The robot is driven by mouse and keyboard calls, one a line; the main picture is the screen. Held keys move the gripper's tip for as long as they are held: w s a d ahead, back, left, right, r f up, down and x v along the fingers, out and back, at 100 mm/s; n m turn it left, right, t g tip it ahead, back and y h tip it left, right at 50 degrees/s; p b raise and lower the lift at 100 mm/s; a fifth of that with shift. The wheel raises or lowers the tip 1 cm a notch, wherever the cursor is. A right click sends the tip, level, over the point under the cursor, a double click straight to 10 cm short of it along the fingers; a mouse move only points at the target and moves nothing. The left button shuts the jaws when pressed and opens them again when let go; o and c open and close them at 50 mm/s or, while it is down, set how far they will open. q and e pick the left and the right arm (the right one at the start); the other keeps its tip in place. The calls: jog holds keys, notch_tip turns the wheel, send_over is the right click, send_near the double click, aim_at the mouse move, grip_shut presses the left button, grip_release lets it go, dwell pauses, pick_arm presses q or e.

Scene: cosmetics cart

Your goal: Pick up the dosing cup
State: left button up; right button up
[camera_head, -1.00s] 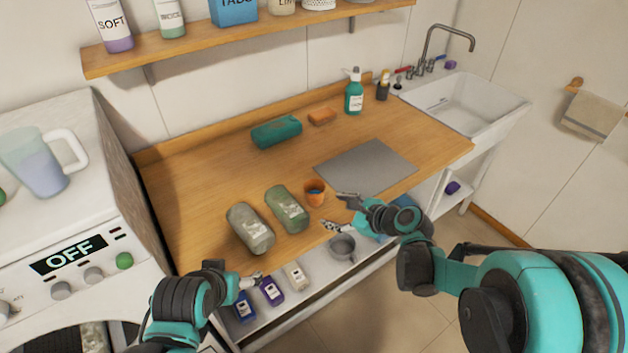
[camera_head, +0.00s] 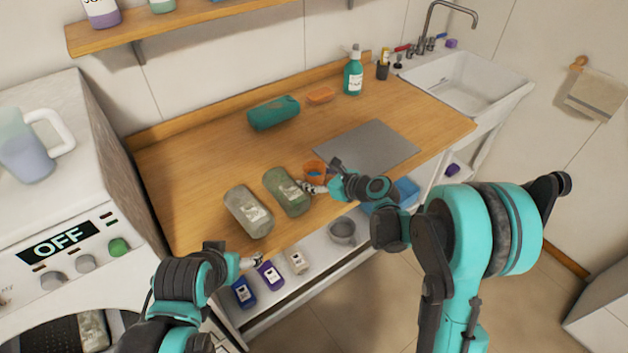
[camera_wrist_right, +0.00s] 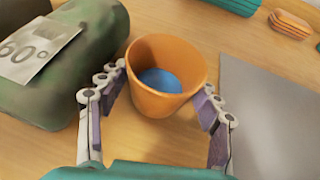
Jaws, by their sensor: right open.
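The dosing cup looks like a small orange cup with something blue inside. It stands upright on the wooden counter near its front edge, in the head view (camera_head: 314,168) and the right wrist view (camera_wrist_right: 160,100). My right gripper (camera_head: 322,178) is open, with one finger on each side of the cup in the wrist view (camera_wrist_right: 160,92). I cannot tell whether the fingers touch it. My left gripper (camera_head: 250,261) is near the counter's front edge at the left, away from the cup; its jaws are too small to read.
A green bottle (camera_head: 286,190) lies close left of the cup, with a grey-green bottle (camera_head: 247,212) beyond it. A grey mat (camera_head: 368,148) lies to the right. A teal roll (camera_head: 273,113) and an orange soap bar (camera_head: 321,95) lie farther back. A shelf below holds several small containers.

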jog(key=shift+s+d+r, duration=0.1)
jog(key=shift+c, duration=0.6)
jog(key=c, duration=0.8)
jog(key=shift+c, duration=0.2)
jog(key=shift+r, duration=0.15)
